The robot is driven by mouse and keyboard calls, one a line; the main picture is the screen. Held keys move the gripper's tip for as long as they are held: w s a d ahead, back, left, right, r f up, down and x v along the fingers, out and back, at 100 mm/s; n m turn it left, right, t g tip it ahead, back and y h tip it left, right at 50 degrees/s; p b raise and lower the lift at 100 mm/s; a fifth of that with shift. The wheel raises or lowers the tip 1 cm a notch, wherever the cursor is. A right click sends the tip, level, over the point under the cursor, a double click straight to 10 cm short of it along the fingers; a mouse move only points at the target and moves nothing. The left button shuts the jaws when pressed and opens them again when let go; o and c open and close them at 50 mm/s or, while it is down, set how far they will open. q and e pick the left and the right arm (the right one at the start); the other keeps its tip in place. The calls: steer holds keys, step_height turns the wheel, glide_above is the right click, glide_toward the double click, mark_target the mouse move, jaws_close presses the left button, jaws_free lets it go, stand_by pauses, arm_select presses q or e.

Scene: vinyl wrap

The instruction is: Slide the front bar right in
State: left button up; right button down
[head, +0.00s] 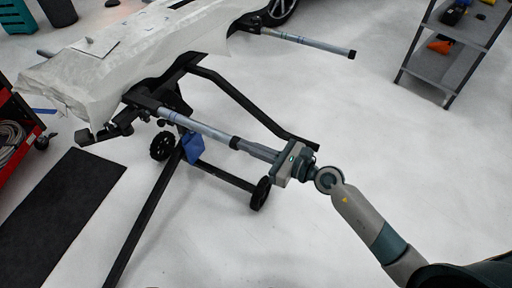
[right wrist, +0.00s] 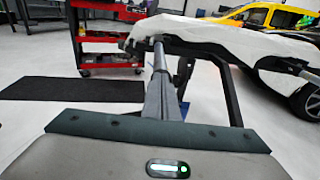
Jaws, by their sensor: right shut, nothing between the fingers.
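The near bar (head: 200,128), a grey tube with a black end cap, sticks out from the stand's black frame toward my right gripper. My right gripper (head: 241,145) is shut with nothing between its fingers. Its fingertips line up with the bar and are at the end cap, seeming to touch it. In the right wrist view the shut fingers (right wrist: 162,100) point along the bar (right wrist: 159,58), partly hiding its end. A second, similar bar (head: 310,43) sticks out farther back to the right. My left gripper is not in view.
The black wheeled stand (head: 145,225) carries a white-wrapped panel (head: 75,75). A blue item (head: 193,146) hangs below the bar. A black mat (head: 60,215) and red cart (head: 15,130) are left. A grey shelf (head: 445,65) stands right. Floor between is clear.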

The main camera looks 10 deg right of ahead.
mark_target(206, 129)
steer(key=w+a, duration=0.1)
steer(key=w+a+p, duration=0.1)
steer(key=shift+w+a+r, duration=0.15)
steer(key=shift+a+r, duration=0.15)
steer(key=shift+a, duration=0.05)
steer(key=x, duration=0.5)
steer(key=p+x, duration=0.1)
steer(key=x, duration=0.4)
steer(key=shift+a+r, duration=0.25)
steer(key=shift+w+a, duration=0.2)
steer(key=shift+a, duration=0.05)
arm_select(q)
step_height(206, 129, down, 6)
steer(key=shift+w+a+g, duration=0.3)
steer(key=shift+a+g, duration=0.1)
arm_select(e)
steer(key=shift+r, duration=0.2)
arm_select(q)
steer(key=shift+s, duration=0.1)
